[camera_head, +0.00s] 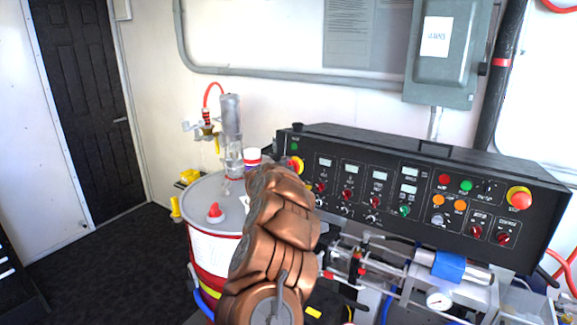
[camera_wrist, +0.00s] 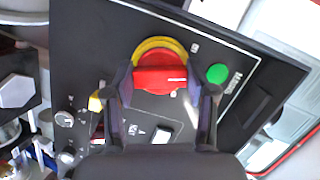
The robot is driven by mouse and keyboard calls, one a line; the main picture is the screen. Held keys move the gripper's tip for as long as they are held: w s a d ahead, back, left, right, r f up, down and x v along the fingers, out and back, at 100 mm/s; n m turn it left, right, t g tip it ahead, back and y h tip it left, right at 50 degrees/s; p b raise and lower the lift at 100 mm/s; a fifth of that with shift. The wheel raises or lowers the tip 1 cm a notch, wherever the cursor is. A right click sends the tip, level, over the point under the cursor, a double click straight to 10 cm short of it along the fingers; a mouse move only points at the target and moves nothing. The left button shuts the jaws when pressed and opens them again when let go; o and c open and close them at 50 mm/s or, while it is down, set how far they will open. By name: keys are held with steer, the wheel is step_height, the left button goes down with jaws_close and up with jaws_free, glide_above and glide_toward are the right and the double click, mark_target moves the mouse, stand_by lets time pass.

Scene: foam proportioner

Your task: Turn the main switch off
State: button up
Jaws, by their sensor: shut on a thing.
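The main switch (camera_wrist: 160,78) is a red rotary handle on a yellow disc, set in a black panel. In the wrist view its handle bar lies level across the picture, with a white mark toward the right end. My gripper (camera_wrist: 159,84) has one finger at each end of the bar and is shut on it. In the head view a small red and yellow part of the main switch (camera_head: 296,164) shows at the left end of the control panel. My copper-coloured arm hides the rest of it and my gripper there.
The black control panel (camera_head: 335,208) carries several knobs, displays and buttons, with a red emergency knob (camera_head: 519,198) at right. A green button (camera_wrist: 217,73) sits beside the main switch. A drum (camera_head: 205,247) stands left of my arm. Open floor lies at far left.

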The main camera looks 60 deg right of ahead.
steer(key=shift+n+g+y, duration=0.4)
steer(key=shift+n+g, duration=0.1)
steer(key=shift+n, duration=1.5)
steer(key=o, duration=1.2)
steer(key=shift+c, duration=0.2)
steer(key=v, duration=1.2)
steer(key=shift+r, duration=0.1)
